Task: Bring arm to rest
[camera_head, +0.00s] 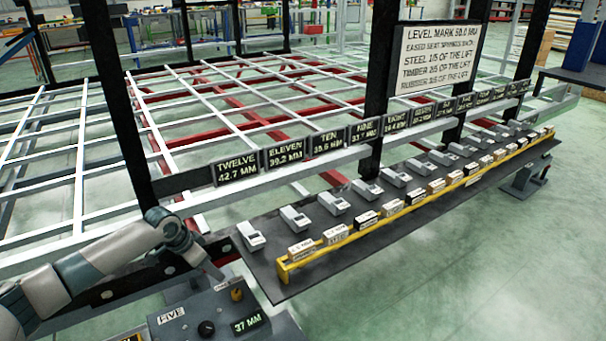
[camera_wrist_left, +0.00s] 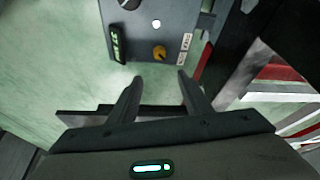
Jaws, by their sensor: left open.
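My left arm (camera_head: 95,268) comes in from the left in the head view, bent at a joint near the dark post. My left gripper (camera_wrist_left: 159,82) is open and empty in the left wrist view, its two dark fingers apart. In the head view the gripper is partly hidden behind the arm, above the grey control box (camera_head: 208,312). The box has a FIVE label, a black knob, an orange knob (camera_head: 237,294) and a display reading 37 MM. The box also shows in the left wrist view (camera_wrist_left: 178,12), beyond the fingertips and apart from them. My right gripper is not in view.
A dark shelf (camera_head: 350,247) to the right of the gripper carries several grey wedge-like blocks and a yellow rail (camera_head: 375,222) with labelled pieces. Dark posts and a white and red chassis frame (camera_head: 250,95) stand behind. Green floor (camera_head: 480,270) is open at lower right.

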